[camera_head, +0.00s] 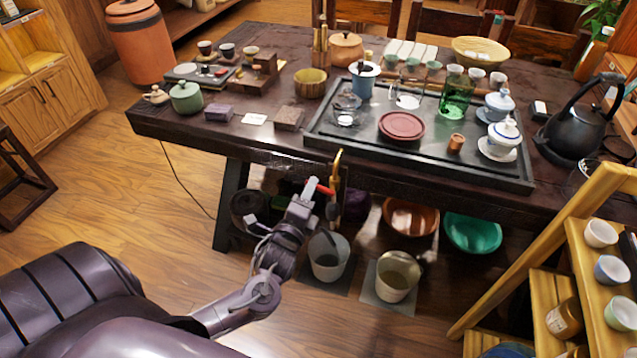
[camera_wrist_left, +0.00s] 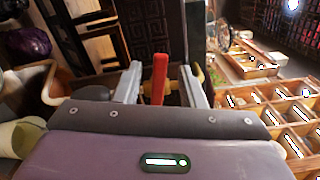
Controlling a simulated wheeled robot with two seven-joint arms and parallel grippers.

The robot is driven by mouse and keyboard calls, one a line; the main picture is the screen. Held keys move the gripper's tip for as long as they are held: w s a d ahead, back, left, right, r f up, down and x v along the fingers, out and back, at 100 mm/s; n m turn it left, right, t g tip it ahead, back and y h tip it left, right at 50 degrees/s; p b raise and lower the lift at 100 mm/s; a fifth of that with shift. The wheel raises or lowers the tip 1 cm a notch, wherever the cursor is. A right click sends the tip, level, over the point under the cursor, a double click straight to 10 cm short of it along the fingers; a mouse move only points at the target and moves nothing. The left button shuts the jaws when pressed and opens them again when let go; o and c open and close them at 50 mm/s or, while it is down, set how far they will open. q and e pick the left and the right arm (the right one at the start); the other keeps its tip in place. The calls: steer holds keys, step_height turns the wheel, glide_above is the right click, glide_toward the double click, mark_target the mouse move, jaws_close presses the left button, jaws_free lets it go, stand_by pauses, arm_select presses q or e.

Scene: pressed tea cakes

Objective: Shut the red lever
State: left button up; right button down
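The red lever (camera_head: 325,189) sits on a brass tap (camera_head: 337,166) at the front edge of the dark tea table. My left gripper (camera_head: 311,187) is at the lever, just below the table's front edge. In the left wrist view, the red lever (camera_wrist_left: 159,75) stands between the two fingers of my left gripper (camera_wrist_left: 160,80), with a gap on each side. The gripper is open. Part of the brass tap (camera_wrist_left: 155,92) shows behind the lever. My right gripper is not in view.
The tea table (camera_head: 215,145) carries a black tray (camera_head: 320,135) with cups and pots. A wooden shelf (camera_head: 545,240) stands at the right.

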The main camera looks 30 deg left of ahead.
arm_select(q)
steer(key=x, duration=0.4)
steer(key=shift+w, duration=0.35)
steer(key=shift+c, duration=0.3)
jaws_close()
